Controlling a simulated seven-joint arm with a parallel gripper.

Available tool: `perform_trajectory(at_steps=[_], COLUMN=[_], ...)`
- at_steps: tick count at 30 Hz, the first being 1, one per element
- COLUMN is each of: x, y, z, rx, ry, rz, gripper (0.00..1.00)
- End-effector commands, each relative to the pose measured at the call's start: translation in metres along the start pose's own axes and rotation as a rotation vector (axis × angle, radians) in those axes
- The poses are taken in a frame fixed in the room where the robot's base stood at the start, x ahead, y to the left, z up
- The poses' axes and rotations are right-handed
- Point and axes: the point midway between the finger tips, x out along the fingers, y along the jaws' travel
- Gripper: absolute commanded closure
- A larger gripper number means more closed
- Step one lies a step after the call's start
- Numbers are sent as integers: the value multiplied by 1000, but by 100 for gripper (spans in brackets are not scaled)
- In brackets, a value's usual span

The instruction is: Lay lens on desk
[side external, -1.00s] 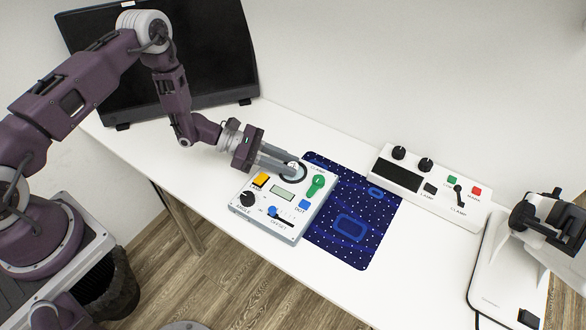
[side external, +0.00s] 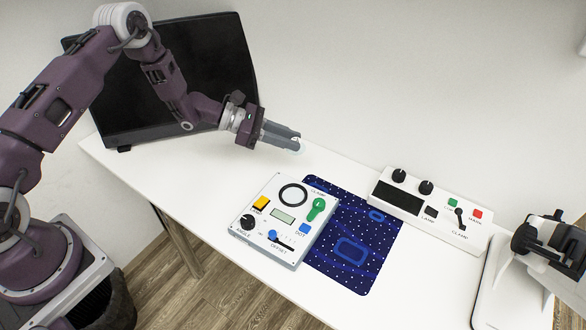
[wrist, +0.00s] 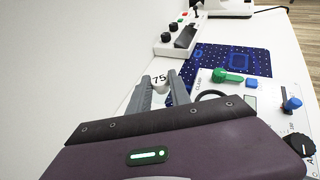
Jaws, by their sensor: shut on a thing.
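The lens (wrist: 159,79), a small pale disc marked 75, is between the fingertips of my gripper (wrist: 160,87) in the wrist view. In the side external view my gripper (side external: 296,143) reaches over the white desk (side external: 190,176), behind the control box. Only a pale bit of the lens (side external: 301,148) shows at the fingertips there. My gripper is shut on the lens. The gap between lens and desk is hard to judge.
The white control box (side external: 284,214) has an empty black ring (side external: 293,195), a green lever, knobs and buttons. A blue dotted mat (side external: 375,250) lies beside it. A second panel (side external: 430,211) and a white instrument (side external: 500,258) stand to the right. A dark monitor (side external: 190,85) stands behind my arm.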

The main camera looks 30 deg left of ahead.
Motion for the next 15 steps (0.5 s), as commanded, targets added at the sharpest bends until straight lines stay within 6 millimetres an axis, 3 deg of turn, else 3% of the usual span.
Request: perform_trajectory(at_steps=[1, 4, 15], x=[0, 2, 32], y=[15, 33, 36], z=[-3, -13, -84], rx=[-4, -18, -20], ry=[0, 3, 4], rz=[20, 44, 48], gripper=[100, 100, 100])
